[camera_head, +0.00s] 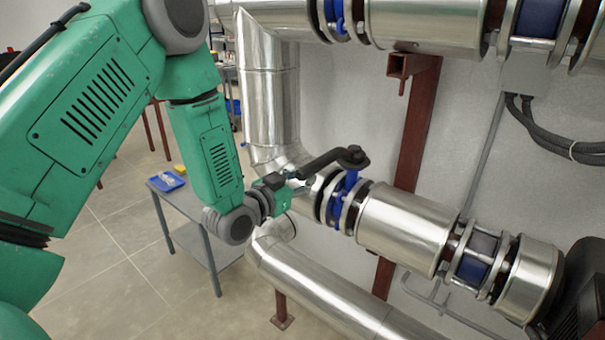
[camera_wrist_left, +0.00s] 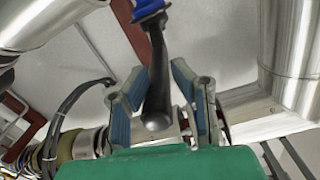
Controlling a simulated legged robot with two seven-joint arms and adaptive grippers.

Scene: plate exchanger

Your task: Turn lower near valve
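The lower near valve has a blue body (camera_head: 346,190) on the lower silver pipe and a long black lever handle (camera_head: 330,160) pointing left from its pivot. My left gripper (camera_head: 296,181) is at the free left end of this handle. In the left wrist view the handle (camera_wrist_left: 157,95) runs between the two blue-grey fingers of my left gripper (camera_wrist_left: 160,80), with its rounded end near the palm. The fingers are apart, and a gap shows on either side of the handle. The blue valve part (camera_wrist_left: 150,8) shows at the top. My right gripper is in neither view.
An upper pipe (camera_head: 425,20) with another blue valve (camera_head: 338,14) runs above. A red-brown support post (camera_head: 413,125) stands behind the pipes. A grey side table (camera_head: 185,207) with a blue tray (camera_head: 166,182) is below my left arm. A lower pipe (camera_head: 320,290) runs underneath.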

